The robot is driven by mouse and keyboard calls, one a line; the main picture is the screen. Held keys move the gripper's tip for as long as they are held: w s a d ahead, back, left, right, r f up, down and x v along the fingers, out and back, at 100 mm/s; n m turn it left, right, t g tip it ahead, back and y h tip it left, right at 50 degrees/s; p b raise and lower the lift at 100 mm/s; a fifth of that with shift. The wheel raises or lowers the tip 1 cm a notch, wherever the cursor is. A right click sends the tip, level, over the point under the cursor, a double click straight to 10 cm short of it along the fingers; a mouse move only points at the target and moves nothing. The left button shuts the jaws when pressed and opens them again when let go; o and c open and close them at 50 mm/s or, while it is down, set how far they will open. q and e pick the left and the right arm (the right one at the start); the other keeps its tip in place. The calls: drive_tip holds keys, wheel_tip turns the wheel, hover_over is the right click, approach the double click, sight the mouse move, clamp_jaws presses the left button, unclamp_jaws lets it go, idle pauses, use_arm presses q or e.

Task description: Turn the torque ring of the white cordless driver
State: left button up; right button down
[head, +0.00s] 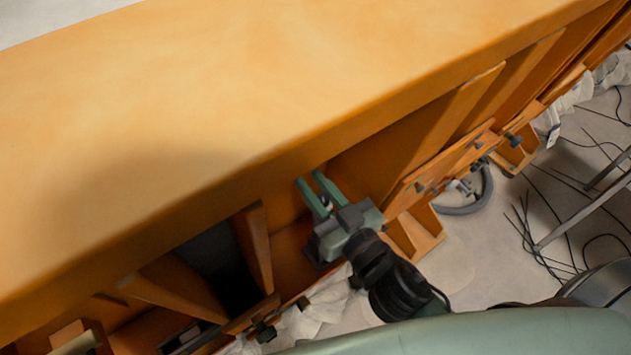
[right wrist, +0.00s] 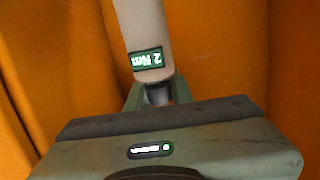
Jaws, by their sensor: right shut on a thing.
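The white cordless driver (right wrist: 143,28) comes down from the top of the right wrist view. A small green-framed display on it (right wrist: 147,60) appears to read 2 Nm. A dark grey ring (right wrist: 158,93) sits at its lower end. My right gripper (right wrist: 155,98) is shut on this ring, with one green finger on each side of it. In the head view my right gripper (head: 316,192) reaches under the edge of the orange sandbed (head: 200,70). The driver cannot be made out clearly there. My left gripper is not in view.
Orange ribs and brackets (head: 430,150) line the sandbed's side close around my right gripper. A dark opening (head: 222,265) lies to its left. Black cables (head: 545,235), metal legs (head: 585,205) and crumpled white sheeting (head: 325,300) are on the floor.

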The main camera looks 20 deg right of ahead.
sight(327, 203)
drive_tip(key=shift+f, duration=0.15)
drive_tip(key=c, duration=1.5)
unclamp_jaws()
drive_tip(key=shift+s, duration=0.1)
drive_tip(key=shift+s+d+f+b, duration=0.1)
drive_tip(key=shift+s+b, duration=0.15)
drive_tip(key=shift+b, duration=0.05)
drive_tip(key=b+v, duration=0.2)
drive_tip(key=v, duration=0.3)
drive_tip(key=shift+s+d, duration=0.15)
drive_tip(key=shift+s, duration=0.2)
drive_tip(key=shift+s+d, duration=0.15)
drive_tip(key=shift+s, duration=0.5)
